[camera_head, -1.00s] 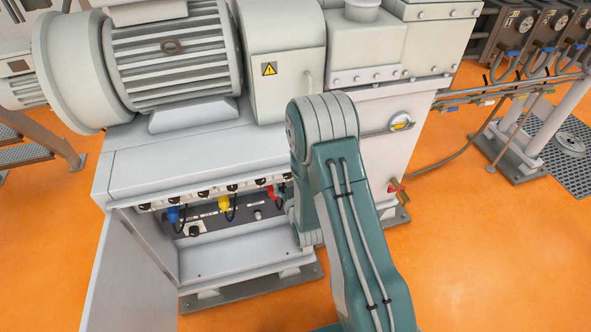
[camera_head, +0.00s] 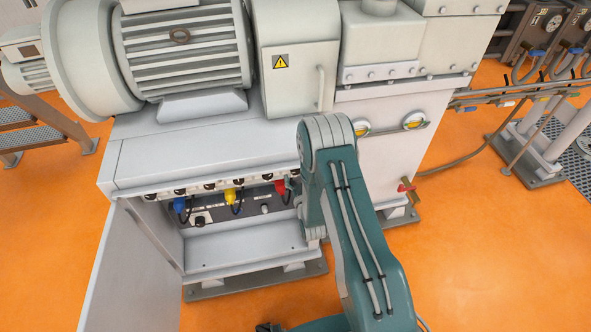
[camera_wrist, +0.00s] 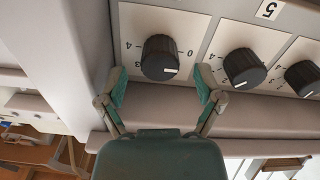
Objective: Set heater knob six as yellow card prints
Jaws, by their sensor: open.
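In the wrist view, a black round knob (camera_wrist: 160,57) with a white pointer line sits on a pale plate printed with numbers including 0, 3 and 4. Its line is at the knob's lower right. My gripper (camera_wrist: 161,86) is open, its two fingers either side of and just below this knob, apparently not gripping it. Two more black knobs stand to the right, a middle one (camera_wrist: 243,68) and one at the edge (camera_wrist: 304,78). A label 5 (camera_wrist: 268,10) is above them; I see no label 6. No yellow card is identifiable. In the head view my arm hides the gripper.
In the head view, the cabinet's open door (camera_head: 128,275) stands at left. Blue (camera_head: 180,205), yellow (camera_head: 230,196) and red (camera_head: 280,186) plugs with cables hang below the row of knobs. A lower ledge (camera_head: 240,254) is bare.

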